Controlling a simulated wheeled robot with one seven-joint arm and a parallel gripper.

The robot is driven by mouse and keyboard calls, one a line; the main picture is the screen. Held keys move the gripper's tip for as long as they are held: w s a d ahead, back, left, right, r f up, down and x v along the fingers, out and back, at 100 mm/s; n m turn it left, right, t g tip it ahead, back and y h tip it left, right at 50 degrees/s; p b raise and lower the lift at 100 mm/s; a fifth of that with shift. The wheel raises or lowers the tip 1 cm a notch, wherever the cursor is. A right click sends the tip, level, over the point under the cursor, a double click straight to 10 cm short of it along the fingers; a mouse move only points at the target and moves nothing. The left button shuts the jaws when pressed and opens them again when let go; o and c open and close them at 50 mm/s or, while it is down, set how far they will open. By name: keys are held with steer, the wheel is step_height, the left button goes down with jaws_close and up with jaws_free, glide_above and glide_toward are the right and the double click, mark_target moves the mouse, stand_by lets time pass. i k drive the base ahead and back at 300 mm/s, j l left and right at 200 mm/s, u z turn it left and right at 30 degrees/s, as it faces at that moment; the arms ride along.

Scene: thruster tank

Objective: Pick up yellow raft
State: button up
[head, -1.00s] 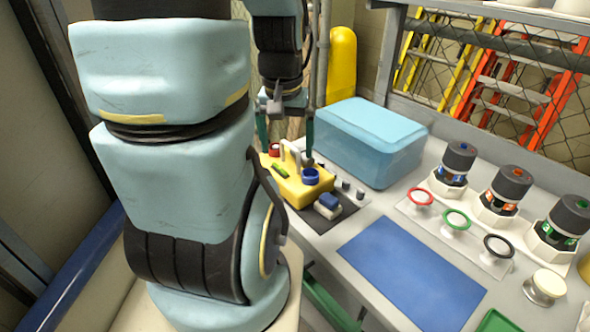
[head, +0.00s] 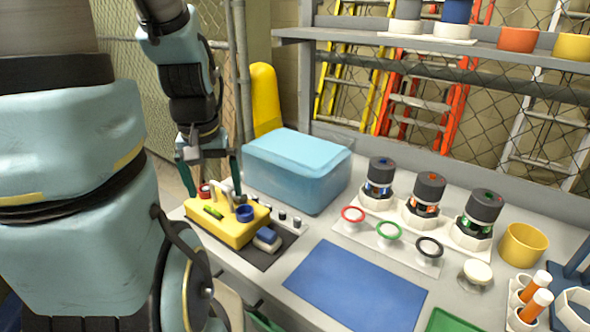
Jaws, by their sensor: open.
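The yellow raft (head: 233,231) is a flat yellow block with a pale upright handle. A blue ring, a red round part and a green piece sit on it. It rests on a dark mat (head: 272,254) at the left end of the bench, with a small blue-and-white block (head: 267,239) beside it. My gripper (head: 212,188) points down at the raft's far side. Its two green fingers are apart, and the handle shows in front of the gap between them. I cannot tell whether the fingers straddle the handle or touch the raft.
A translucent blue box (head: 297,170) stands close behind and right of the raft. A blue mat (head: 355,285), coloured rings and dark-capped thrusters (head: 429,190) are further right. A shelf (head: 440,43) runs above the back.

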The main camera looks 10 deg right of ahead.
mark_target(235, 220)
steer(key=k+u, duration=0.2)
steer(key=u, duration=0.15)
steer(key=k+u, duration=0.2)
steer(key=u, duration=0.15)
steer(key=k+j+u, duration=0.15)
steer(key=u, duration=0.25)
steer(key=k+j, duration=0.05)
